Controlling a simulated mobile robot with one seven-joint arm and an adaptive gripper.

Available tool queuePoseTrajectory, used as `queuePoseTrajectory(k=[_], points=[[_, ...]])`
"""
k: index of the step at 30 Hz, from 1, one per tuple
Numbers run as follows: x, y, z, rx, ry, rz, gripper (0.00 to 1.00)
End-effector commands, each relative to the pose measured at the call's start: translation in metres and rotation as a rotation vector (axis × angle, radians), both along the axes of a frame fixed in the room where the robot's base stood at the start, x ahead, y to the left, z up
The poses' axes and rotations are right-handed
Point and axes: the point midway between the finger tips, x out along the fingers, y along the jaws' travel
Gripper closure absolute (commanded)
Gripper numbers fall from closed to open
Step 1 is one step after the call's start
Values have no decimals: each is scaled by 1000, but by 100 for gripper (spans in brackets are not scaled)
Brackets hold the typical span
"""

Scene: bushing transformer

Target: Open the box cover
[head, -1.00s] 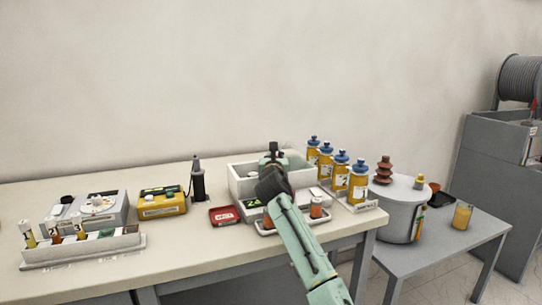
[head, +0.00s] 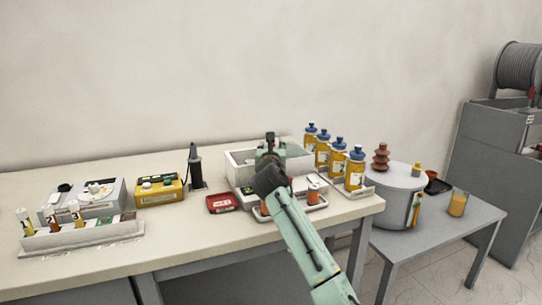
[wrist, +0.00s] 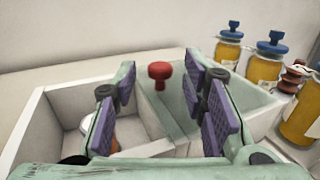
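The white box (head: 238,171) stands near the back of the bench, largely hidden behind my arm in the head view. In the wrist view its open left compartment (wrist: 37,130) shows a pale round object inside. A translucent greenish cover (wrist: 178,118) lies over the right part and carries a red knob (wrist: 160,72). My gripper (wrist: 162,68) is open, with purple-padded fingers spread on either side of the knob in the picture. I see no contact with the knob; the depth between them is hard to judge. In the head view my gripper (head: 269,140) is over the box.
Several yellow bottles with blue caps (head: 339,157) stand close to the box's right. A red tray (head: 221,204), a small tray with orange-brown jars (head: 313,191) and a black upright device (head: 195,168) are nearby. The bench front is clear at middle left.

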Motion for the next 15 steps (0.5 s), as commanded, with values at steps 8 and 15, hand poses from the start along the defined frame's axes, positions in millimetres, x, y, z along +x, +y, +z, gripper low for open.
queuePoseTrajectory(k=[8, 15], points=[[-56, 3, 0, 0, -2, 0, 61], [-84, 6, 0, 0, -1, 0, 61]])
